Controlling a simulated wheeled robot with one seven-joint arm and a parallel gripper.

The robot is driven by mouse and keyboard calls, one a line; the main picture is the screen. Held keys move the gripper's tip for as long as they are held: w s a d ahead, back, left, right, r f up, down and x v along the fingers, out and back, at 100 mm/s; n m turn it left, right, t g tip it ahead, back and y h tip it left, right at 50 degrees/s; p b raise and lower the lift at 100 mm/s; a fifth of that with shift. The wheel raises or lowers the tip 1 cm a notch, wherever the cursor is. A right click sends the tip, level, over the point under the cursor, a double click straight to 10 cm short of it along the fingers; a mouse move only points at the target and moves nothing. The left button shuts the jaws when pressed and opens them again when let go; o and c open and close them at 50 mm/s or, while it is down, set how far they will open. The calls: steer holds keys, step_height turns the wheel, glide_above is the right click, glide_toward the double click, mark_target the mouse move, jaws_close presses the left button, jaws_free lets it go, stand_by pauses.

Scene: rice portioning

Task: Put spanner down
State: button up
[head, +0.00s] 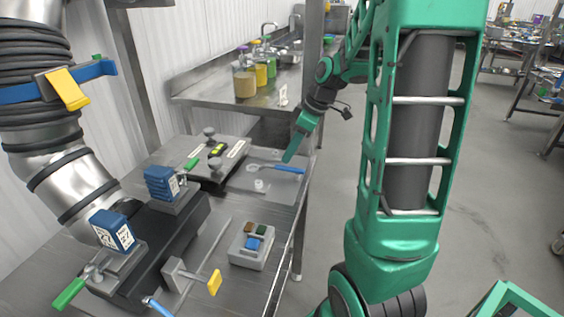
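A spanner (289,170) with a blue handle and a grey end lies at the right edge of a grey metal work surface (240,188). My green gripper (288,158) points down from the upper right, with its tip at or just above the blue handle. The fingers overlap from this angle, so I cannot tell whether they are open or shut, or whether they touch the spanner.
A small white piece (259,185) stands just below the spanner. A grey block with coloured inserts (251,262) sits nearer. Jars (245,84) stand on the back counter. Open floor lies right.

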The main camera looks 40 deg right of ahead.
steer(key=v, duration=0.5)
steer(key=s+a+f+m+g+h, duration=0.1)
steer(key=s+a+m+g, duration=0.1)
steer(key=s+m, duration=0.5)
steer(key=s+a+f+m+g+h, duration=0.1)
steer(key=s+a+m, duration=0.3)
steer(key=s, duration=1.4)
steer(key=f+m, duration=0.1)
steer(key=m, duration=0.2)
steer(key=shift+f+g+h, duration=0.3)
steer(key=shift+g, duration=0.1)
steer(key=shift+s, duration=0.1)
